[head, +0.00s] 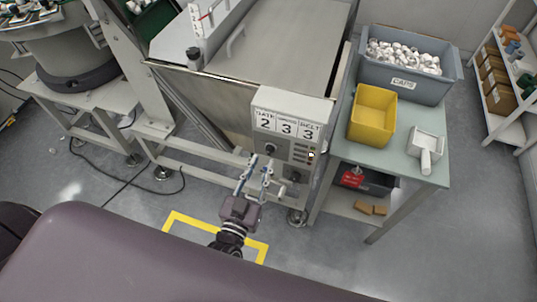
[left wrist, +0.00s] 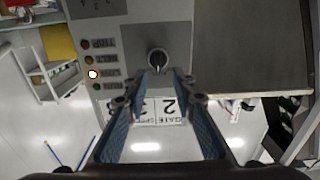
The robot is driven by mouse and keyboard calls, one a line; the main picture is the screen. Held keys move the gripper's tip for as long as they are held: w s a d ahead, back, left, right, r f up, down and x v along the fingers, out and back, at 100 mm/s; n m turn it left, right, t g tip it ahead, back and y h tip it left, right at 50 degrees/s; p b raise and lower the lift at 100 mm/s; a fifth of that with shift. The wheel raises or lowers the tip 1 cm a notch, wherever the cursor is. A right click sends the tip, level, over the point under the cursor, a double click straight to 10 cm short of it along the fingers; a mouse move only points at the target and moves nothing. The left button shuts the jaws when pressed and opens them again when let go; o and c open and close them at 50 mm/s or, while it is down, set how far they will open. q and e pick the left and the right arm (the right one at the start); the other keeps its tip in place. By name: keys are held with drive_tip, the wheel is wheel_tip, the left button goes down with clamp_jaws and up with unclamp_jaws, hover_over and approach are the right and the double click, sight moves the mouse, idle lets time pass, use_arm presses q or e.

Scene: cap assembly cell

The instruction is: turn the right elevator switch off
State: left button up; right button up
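A grey control panel (head: 299,150) on the front of the machine carries a black rotary knob (head: 270,148). The knob also shows in the left wrist view (left wrist: 157,60), with a pale pointer mark roughly along the finger direction. My left gripper (head: 261,164) is in front of the panel, just below the knob in the head view. In the left wrist view its blue-padded fingers (left wrist: 160,80) are apart, with the knob between and beyond the tips. Contact is not visible. My right gripper is out of view.
Indicator lights (left wrist: 95,66) sit beside the knob; one glows. A number sign (head: 289,122) tops the panel. A side table (head: 398,165) at right holds a yellow bin (head: 373,114) and a grey caps bin (head: 408,77). Yellow floor tape (head: 180,218) lies below.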

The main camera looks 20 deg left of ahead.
sight(268, 151)
use_arm(q)
drive_tip(key=w, duration=0.2)
drive_tip(key=shift+w+d, duration=0.15)
drive_tip(key=shift+w, duration=0.85)
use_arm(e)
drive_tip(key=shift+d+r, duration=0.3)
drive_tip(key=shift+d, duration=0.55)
use_arm(q)
drive_tip(key=shift+c, duration=0.4)
clamp_jaws()
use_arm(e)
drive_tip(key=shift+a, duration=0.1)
